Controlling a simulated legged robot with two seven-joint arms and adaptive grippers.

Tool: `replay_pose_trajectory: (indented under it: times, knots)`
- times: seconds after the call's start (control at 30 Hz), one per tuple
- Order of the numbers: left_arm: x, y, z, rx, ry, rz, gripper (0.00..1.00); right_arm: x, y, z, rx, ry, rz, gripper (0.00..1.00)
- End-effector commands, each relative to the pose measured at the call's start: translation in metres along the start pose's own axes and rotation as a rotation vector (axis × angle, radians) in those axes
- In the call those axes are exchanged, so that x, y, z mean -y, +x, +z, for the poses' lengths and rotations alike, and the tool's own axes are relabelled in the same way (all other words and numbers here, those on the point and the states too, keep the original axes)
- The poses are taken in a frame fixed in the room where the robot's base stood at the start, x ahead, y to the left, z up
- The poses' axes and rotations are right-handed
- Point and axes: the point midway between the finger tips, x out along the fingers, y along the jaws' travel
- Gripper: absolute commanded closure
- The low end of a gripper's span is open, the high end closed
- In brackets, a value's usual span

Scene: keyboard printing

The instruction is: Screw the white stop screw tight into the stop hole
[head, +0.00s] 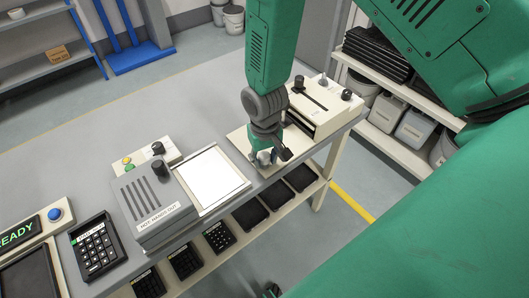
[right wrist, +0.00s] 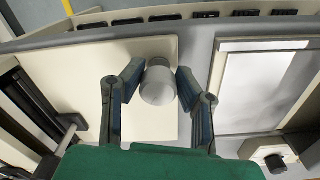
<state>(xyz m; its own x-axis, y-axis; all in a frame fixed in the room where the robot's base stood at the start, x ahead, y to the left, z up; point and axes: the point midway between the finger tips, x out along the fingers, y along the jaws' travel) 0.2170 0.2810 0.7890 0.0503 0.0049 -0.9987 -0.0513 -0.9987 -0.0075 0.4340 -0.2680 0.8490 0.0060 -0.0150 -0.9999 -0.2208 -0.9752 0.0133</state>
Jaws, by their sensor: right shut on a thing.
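My right gripper (head: 266,157) is low over a cream plate (head: 238,137) near the table's front edge. In the right wrist view my right gripper (right wrist: 157,83) has its two dark blue fingers on either side of the white stop screw (right wrist: 158,88), a round, pale cylinder, and is shut on it. The screw also shows small between the fingertips in the head view (head: 264,157). The cream plate (right wrist: 70,75) lies beneath it. The stop hole is hidden, so I cannot tell how deep the screw sits. My left gripper is not clearly in view.
A cream machine with a slot and black knobs (head: 322,104) stands just behind the plate. A white panel in a frame (head: 213,178) and a grey vented box (head: 152,210) are to the left. A keypad (head: 95,246) lies farther left. Black trays (head: 276,194) sit on the shelf below.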

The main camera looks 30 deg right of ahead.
Motion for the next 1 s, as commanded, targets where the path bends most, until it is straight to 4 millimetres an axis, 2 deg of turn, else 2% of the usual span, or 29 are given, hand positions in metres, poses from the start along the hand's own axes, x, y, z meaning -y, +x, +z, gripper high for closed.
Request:
replay_pose_trajectory:
  times: [0.17, 0.27, 0.43, 0.47, 0.5, 0.53, 0.83, 1.0]
  knots:
    - [0.000, 0.001, 0.000, 0.000, 0.000, 0.000, 0.60, 0.001, 0.001, 0.001, 0.002, 0.039, 0.001, 1.00]
    - [0.000, 0.001, 0.000, 0.000, 0.000, 0.000, 0.60, 0.003, 0.002, 0.000, 0.004, 0.315, 0.005, 1.00]
    - [0.000, 0.001, 0.000, 0.000, 0.000, 0.000, 0.60, 0.006, 0.003, -0.003, 0.009, 0.873, 0.010, 1.00]
    - [0.000, 0.001, 0.000, 0.000, 0.000, 0.000, 0.60, 0.006, 0.003, -0.003, 0.011, 0.928, 0.010, 0.69]
    - [0.000, 0.001, 0.000, 0.000, 0.000, 0.000, 0.60, 0.006, 0.003, -0.002, 0.013, 0.910, 0.009, 0.55]
    - [0.000, 0.001, 0.000, 0.000, 0.000, 0.000, 0.60, 0.006, 0.003, -0.003, 0.013, 0.907, 0.009, 0.48]
    - [0.000, 0.000, 0.000, 0.000, 0.000, 0.000, 0.60, 0.006, 0.001, -0.002, 0.011, 0.903, 0.007, 0.48]
    - [0.000, -0.015, -0.001, 0.000, 0.000, 0.000, 0.60, 0.005, -0.014, -0.003, 0.011, 0.902, 0.007, 0.48]
